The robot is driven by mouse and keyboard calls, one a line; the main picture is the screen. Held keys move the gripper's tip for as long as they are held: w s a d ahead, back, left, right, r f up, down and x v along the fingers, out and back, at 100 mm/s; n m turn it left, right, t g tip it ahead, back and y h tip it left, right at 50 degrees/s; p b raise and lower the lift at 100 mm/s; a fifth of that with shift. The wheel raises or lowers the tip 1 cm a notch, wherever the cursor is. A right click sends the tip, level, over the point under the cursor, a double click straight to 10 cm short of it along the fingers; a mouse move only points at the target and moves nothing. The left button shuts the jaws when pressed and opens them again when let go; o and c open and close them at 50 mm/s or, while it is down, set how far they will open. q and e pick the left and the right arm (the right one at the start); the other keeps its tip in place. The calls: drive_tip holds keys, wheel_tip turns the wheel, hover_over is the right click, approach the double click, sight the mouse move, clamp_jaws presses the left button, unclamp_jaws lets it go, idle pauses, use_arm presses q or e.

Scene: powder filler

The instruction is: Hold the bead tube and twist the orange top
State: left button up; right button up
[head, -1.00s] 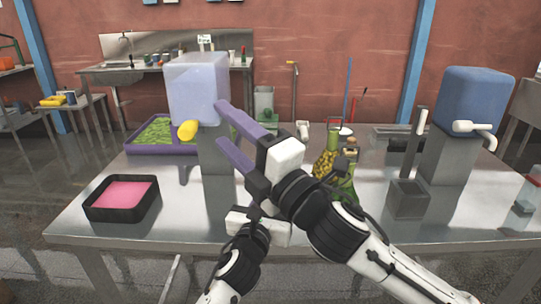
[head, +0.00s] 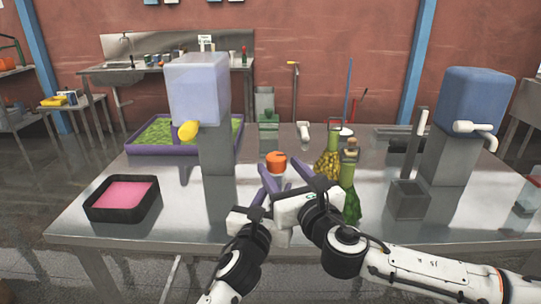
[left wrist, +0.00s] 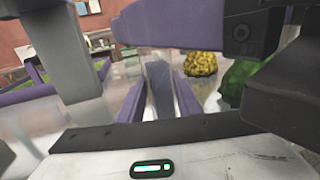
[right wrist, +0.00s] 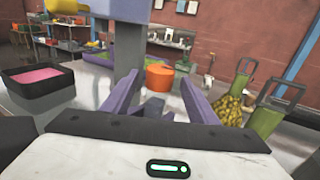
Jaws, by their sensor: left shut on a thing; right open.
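The bead tube stands upright with its round orange top (head: 276,161) showing in the head view. My left gripper (left wrist: 158,76), the lower one, is shut on the tube's clear, greyish body (left wrist: 160,92) in the left wrist view. In the head view the tube's body is mostly hidden behind my grippers. My right gripper (head: 279,172) is open, with its purple fingers spread on either side below the orange top. In the right wrist view the orange top (right wrist: 158,76) shows between and beyond the open fingertips. Whether a finger touches it I cannot tell.
A dispenser with a yellow spout (head: 188,131) stands left of the tube, and flasks of yellow (head: 326,166) and green beads (head: 348,204) stand close on the right. A black tray of pink powder (head: 122,211) is front left. A blue-topped dispenser (head: 474,100) is far right.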

sight(271, 155)
drive_tip(key=x, duration=0.7)
